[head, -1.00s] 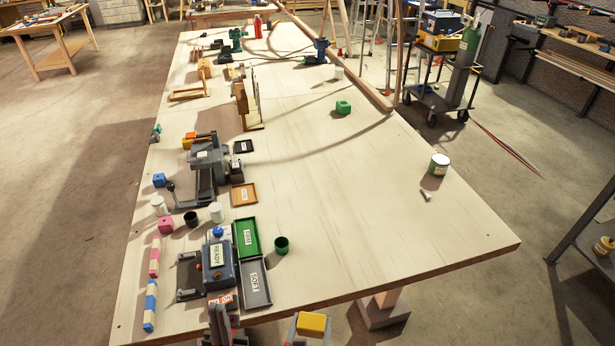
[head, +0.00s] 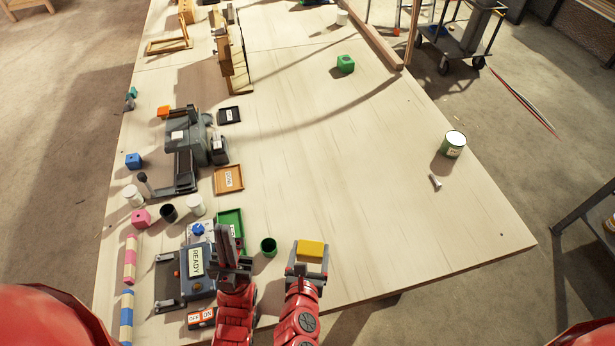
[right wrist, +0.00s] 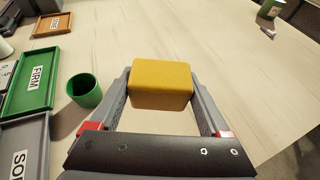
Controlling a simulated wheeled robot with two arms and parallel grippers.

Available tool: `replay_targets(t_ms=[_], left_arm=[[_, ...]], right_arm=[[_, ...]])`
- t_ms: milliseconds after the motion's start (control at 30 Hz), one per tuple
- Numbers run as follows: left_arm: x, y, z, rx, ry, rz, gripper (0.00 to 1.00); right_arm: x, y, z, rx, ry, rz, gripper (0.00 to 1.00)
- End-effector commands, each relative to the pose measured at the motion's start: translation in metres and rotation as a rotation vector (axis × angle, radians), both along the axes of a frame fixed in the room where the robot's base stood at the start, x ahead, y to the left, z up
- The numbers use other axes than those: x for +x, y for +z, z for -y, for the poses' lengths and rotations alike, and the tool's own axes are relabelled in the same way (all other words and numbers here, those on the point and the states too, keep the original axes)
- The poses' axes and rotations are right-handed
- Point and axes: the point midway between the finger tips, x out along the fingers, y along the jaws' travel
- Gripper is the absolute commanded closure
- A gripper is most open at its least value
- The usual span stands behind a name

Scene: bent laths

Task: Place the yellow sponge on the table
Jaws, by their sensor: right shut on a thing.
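The yellow sponge (head: 312,249) is held between the fingers of my right gripper (head: 308,262), over the near edge of the table (head: 400,220). In the right wrist view the sponge (right wrist: 160,85) sits between both fingertips with pale tabletop beyond it. Whether it touches the table I cannot tell. My left gripper (head: 232,255) is to the left, above the area between the READY device and the green cup. Its fingers look close together, but I cannot tell whether they are shut.
A green cup (head: 268,247) stands just left of the sponge. The FIRM tray (right wrist: 34,78) and a grey tray (right wrist: 25,145) lie further left. The READY device (head: 197,268) is at the near left. A paint can (head: 453,145) stands at the right. The table's middle is clear.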

Motion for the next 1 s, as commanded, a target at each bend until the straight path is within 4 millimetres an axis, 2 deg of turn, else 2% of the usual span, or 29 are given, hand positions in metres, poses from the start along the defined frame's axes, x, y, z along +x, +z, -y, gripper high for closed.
replay_targets(t_ms=[167, 333, 533, 633, 733, 900, 1000], left_arm=[[0.000, 0.001, 0.000, 0.000, 0.000, 0.000, 1.00], [0.000, 0.010, 0.000, 0.000, 0.000, 0.000, 1.00], [0.000, 0.031, 0.000, 0.000, 0.000, 0.000, 1.00], [0.000, 0.044, 0.000, 0.000, 0.000, 0.000, 1.00], [0.000, 0.046, 0.000, 0.000, 0.000, 0.000, 1.00], [0.000, 0.044, 0.000, 0.000, 0.000, 0.000, 1.00], [0.000, 0.041, 0.000, 0.000, 0.000, 0.000, 1.00]], right_arm=[[0.025, -0.002, 0.007, 0.002, -0.014, 0.001, 0.72], [0.048, -0.002, 0.009, 0.000, -0.012, -0.001, 0.72], [0.081, -0.002, 0.011, -0.002, -0.006, 0.001, 0.72], [0.108, -0.002, 0.015, -0.004, -0.006, 0.003, 0.72], [0.132, -0.006, 0.016, -0.005, -0.003, 0.006, 0.72], [0.153, -0.012, 0.016, -0.001, -0.001, 0.005, 0.72], [0.156, -0.017, 0.017, 0.000, -0.003, 0.002, 0.72]])
